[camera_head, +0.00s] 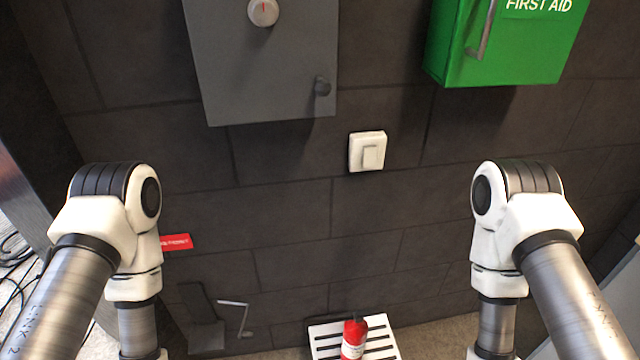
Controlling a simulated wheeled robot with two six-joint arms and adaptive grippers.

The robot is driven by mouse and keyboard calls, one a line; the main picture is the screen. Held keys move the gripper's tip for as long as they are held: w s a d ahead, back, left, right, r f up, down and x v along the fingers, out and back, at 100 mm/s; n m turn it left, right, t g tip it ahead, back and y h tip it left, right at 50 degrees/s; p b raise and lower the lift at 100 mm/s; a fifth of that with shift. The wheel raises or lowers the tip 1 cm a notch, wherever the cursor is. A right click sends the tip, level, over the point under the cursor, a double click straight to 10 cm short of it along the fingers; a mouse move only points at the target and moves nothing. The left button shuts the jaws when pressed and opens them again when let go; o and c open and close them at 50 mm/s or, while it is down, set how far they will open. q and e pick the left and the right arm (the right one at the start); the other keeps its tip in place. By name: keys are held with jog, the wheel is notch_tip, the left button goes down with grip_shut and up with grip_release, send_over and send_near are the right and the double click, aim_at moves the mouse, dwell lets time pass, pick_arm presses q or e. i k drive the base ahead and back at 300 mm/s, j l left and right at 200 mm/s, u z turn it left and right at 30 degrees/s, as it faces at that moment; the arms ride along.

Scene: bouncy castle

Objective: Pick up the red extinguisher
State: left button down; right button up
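The red extinguisher (354,337) stands at the bottom middle of the head view, and the picture's lower edge cuts it off. It has a dark top and a pale label on its front. It stands on or just in front of a white slatted rack (322,333) by the wall. My two arms come in from the left and right, with the extinguisher between them. Both arms run down out of the picture, so neither gripper shows.
A dark block wall fills the view. It carries a grey cabinet (265,75) with knobs, a green first aid box (510,45) and a white switch (367,151). A red sign (177,242) and a metal crank (240,315) are low on the left. Cables lie at far left.

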aim_at(355, 333)
jog(key=l+u, duration=0.1)
jog(key=l, duration=0.35)
jog(key=k+l, duration=0.15)
jog(key=l, duration=0.3)
jog(key=l+u, duration=0.15)
jog(key=l, duration=0.3)
jog(key=k+l, duration=0.15)
jog(key=l, duration=0.3)
jog(key=k+l+u, duration=0.15)
jog(key=l, duration=0.3)
jog(key=i, duration=0.05)
